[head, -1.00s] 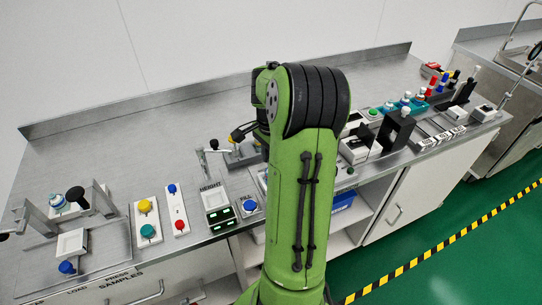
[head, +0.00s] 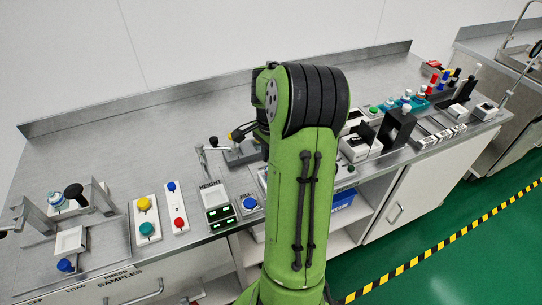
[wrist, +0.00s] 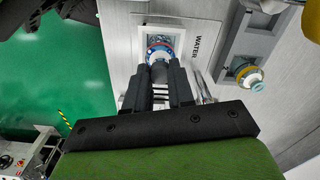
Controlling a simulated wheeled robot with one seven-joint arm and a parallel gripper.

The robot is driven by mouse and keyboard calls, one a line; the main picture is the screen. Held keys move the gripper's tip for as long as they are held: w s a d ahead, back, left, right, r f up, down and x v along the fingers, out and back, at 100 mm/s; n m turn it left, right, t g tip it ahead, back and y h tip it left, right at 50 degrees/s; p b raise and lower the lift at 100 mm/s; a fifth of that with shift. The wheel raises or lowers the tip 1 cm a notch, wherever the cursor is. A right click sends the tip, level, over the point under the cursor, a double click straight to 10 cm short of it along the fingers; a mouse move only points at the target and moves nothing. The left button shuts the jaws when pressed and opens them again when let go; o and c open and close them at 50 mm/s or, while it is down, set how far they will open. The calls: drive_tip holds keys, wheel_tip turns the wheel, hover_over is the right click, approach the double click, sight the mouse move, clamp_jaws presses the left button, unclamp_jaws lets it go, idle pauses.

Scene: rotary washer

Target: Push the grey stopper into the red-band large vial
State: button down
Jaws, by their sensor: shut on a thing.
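In the wrist view my gripper (wrist: 158,72) points toward the top of the picture, its two black fingers close together. The grey stopper (wrist: 159,67) appears as a small grey piece between the fingertips. The large vial (wrist: 159,45), with red and blue rings showing, is right at the fingertips in a pale holder by the WATER label. The fingers hide part of the stopper and vial, so I cannot tell how deep the stopper sits. In the head view my green arm hides the gripper and this vial.
A second vial (wrist: 250,79) with a yellowish ring and teal top stands in a grey holder to the right. In the head view a button panel (head: 146,218) and a press frame (head: 72,215) are at the left, and several capped vials and black stands at the right.

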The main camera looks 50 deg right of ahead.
drive_tip(key=shift+f, duration=0.1)
idle(0.3)
drive_tip(key=c, duration=0.9)
unclamp_jaws()
wheel_tip(320, 180, up, 16)
drive_tip(key=p, duration=0.4)
drive_tip(key=shift+f, duration=0.1)
